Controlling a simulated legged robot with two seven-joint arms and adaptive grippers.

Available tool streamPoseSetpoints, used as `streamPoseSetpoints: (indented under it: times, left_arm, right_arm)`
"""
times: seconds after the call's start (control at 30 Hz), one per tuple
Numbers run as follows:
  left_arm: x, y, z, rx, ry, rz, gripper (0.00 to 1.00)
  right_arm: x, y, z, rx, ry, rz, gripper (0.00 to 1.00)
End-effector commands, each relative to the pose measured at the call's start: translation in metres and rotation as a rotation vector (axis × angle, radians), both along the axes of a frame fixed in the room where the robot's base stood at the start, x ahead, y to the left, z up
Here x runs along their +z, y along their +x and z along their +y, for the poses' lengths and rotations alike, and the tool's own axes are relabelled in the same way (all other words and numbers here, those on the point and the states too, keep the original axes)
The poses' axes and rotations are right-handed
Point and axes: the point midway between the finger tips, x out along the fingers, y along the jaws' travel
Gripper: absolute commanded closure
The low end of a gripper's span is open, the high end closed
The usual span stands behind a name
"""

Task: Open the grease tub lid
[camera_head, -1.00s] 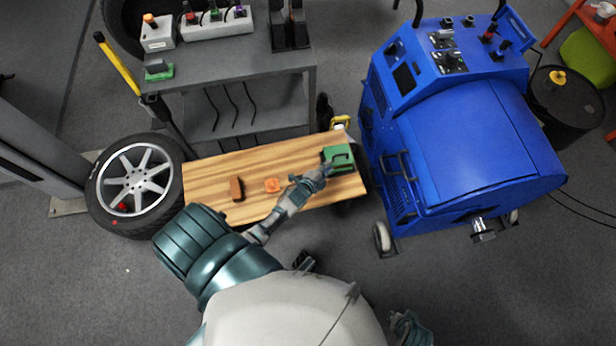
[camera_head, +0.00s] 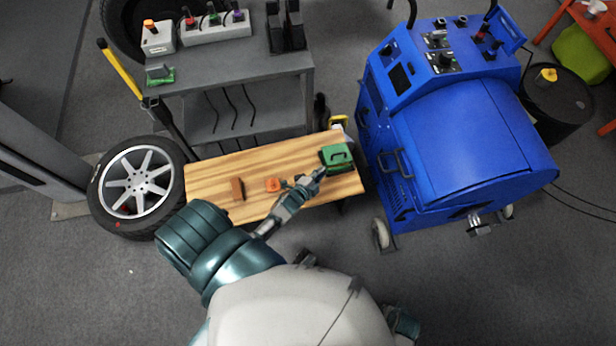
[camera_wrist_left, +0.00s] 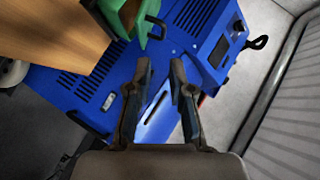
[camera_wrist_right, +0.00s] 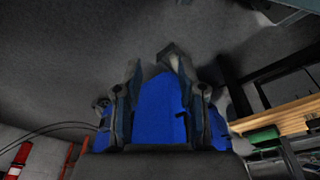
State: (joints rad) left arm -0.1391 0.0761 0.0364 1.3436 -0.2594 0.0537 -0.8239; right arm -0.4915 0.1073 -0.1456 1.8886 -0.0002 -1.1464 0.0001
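The green grease tub (camera_head: 342,172) stands on the right end of the wooden bench. Its lid (camera_head: 325,154) carries a dark handle (camera_head: 338,156); the lid looks tilted against the tub, but how far it is open I cannot tell. My left gripper (camera_head: 318,174) is at the tub's near left side. In the left wrist view my left gripper (camera_wrist_left: 160,75) has its fingers apart with nothing between them, and the green tub and handle (camera_wrist_left: 155,28) lie beyond them at upper left. My right gripper (camera_wrist_right: 158,85) is open and empty, away from the bench.
An orange piece (camera_head: 272,185) and a brown block (camera_head: 237,188) lie on the wooden bench (camera_head: 215,174). A blue machine (camera_head: 470,140) stands close on the right. A wheel (camera_head: 136,183) is on the left, and a grey cart (camera_head: 240,85) stands behind.

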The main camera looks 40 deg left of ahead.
Motion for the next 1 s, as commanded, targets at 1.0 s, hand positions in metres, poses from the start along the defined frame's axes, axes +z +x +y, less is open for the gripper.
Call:
streamPoseSetpoints:
  times: [1.0]
  left_arm:
    - [0.017, -0.050, -0.004, 0.000, 0.000, 0.000, 0.79]
  right_arm:
    - [-0.069, -0.032, -0.004, 0.009, -0.004, 0.029, 0.60]
